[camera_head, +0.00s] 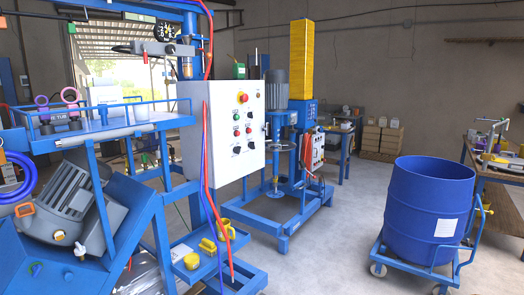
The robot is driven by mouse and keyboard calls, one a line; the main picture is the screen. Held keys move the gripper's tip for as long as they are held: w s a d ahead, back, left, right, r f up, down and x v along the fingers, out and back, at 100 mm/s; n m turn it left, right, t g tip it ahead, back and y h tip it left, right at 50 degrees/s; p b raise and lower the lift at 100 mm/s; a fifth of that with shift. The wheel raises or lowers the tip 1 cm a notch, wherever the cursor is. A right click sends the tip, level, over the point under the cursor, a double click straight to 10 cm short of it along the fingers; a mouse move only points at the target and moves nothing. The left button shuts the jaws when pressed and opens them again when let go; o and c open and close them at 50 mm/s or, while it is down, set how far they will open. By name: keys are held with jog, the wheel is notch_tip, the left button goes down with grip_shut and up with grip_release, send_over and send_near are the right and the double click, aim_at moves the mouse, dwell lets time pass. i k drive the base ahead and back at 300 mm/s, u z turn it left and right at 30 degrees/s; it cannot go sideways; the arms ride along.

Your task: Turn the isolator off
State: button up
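A white control cabinet (226,150) stands left of centre, mounted on a blue frame. Its front has a red button (243,97) at the top, with several small green, red and black buttons below. Black rotary knobs (244,148) sit in the lower part of the front. A small fitting (266,128) shows at its right edge. Behind it stands a blue disperser mixer (306,120) with a yellow bellows column and a smaller control box (312,148). I cannot tell which of these switches is the isolator, nor its position. My gripper is not in view.
A blue drum (430,208) stands on a wheeled trolley (412,270) at right, beside a workbench (503,172). A blue frame with a grey motor (72,200) fills the left. Red and blue hoses (207,150) hang before the cabinet. Floor (335,245) between mixer and drum is clear.

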aim_at(237, 150)
jog(key=z, duration=0.35)
jog(key=i, duration=2.65)
jog(key=u, duration=0.65)
jog(key=i, duration=0.55)
jog(key=u, duration=0.35)
